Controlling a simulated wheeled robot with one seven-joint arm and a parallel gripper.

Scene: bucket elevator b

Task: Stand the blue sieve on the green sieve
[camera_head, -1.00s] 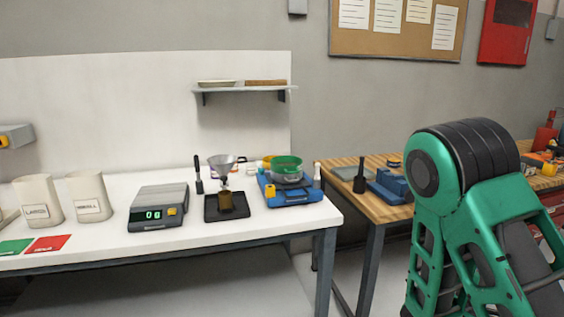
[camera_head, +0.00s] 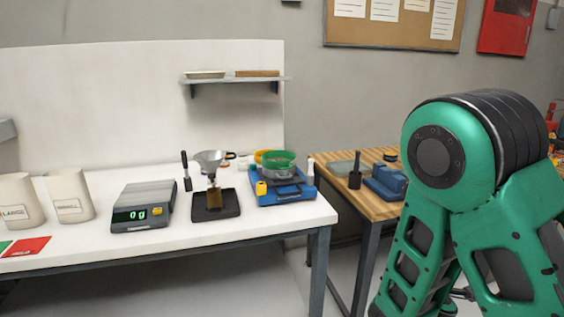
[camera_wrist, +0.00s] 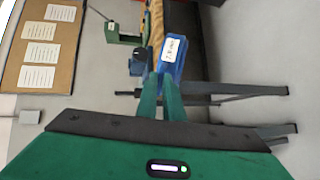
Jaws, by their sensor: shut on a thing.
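The green sieve (camera_head: 278,159) sits on the blue-based machine (camera_head: 285,192) at the right end of the white bench. In the wrist view my gripper (camera_wrist: 160,80) is shut at the edge of a blue piece with a white label (camera_wrist: 172,50), which I take to be the blue sieve. Only part of it shows beyond the fingertips, so its full shape cannot be told. The held piece and my gripper are not in the head view, where only my green arm shows at the right. The held piece is well apart from the green sieve.
On the white bench (camera_head: 95,232) stand a scale (camera_head: 143,206), a funnel (camera_head: 213,160) on a dark stand, and two pale containers, one of them at the left (camera_head: 18,200). A wooden table (camera_head: 378,203) with a blue tool (camera_head: 386,182) is to the right. A shelf (camera_head: 237,80) hangs above the bench.

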